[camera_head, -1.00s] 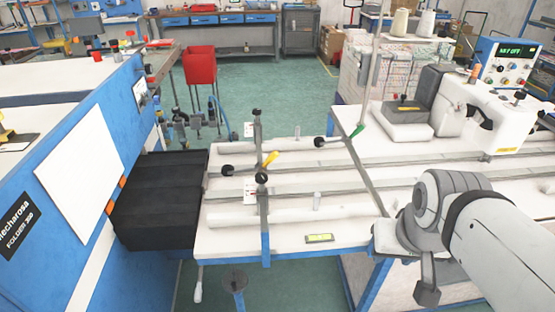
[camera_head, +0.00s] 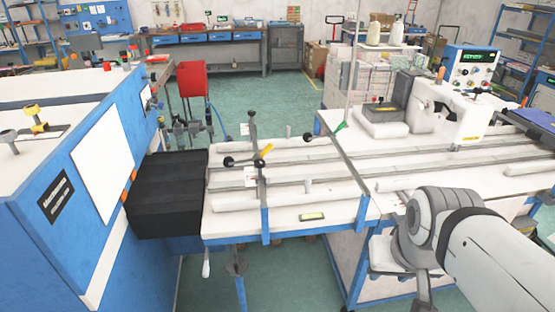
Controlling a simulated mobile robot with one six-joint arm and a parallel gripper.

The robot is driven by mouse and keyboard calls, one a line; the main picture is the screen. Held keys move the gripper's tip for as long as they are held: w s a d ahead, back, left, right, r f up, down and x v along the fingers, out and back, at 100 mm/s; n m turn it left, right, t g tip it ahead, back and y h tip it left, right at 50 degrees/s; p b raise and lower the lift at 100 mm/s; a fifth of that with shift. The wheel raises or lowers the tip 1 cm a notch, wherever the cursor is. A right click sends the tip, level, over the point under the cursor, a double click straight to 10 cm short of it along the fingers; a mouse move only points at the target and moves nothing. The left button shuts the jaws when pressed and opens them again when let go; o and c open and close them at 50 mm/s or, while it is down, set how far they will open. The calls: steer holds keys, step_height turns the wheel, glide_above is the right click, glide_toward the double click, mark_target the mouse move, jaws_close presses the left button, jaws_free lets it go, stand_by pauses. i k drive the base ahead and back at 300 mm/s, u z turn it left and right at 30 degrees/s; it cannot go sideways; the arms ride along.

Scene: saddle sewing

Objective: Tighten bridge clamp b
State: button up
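Two bridge clamps span the white sewing table (camera_head: 355,205). The left one (camera_head: 260,195) is a grey bar with black ball knobs and a yellow lever (camera_head: 264,151). The right one (camera_head: 350,165) is a grey bar with a black knob (camera_head: 309,137) and a green lever (camera_head: 341,127). I cannot tell which of them is clamp b, or how tight either is. My arm comes in from the lower right, to the right of both clamps and apart from them. My gripper's fingers do not show.
The blue folder machine (camera_head: 75,185) stands at left, with a black bellows-like block (camera_head: 166,190) between it and the table. A white sewing head (camera_head: 455,118) and control box (camera_head: 470,66) stand at the right. A red bin (camera_head: 193,79) is behind. Green floor is open beyond.

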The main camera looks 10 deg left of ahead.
mark_target(259, 164)
steer(key=u, duration=0.15)
steer(key=i, duration=1.05)
steer(key=z, duration=0.05)
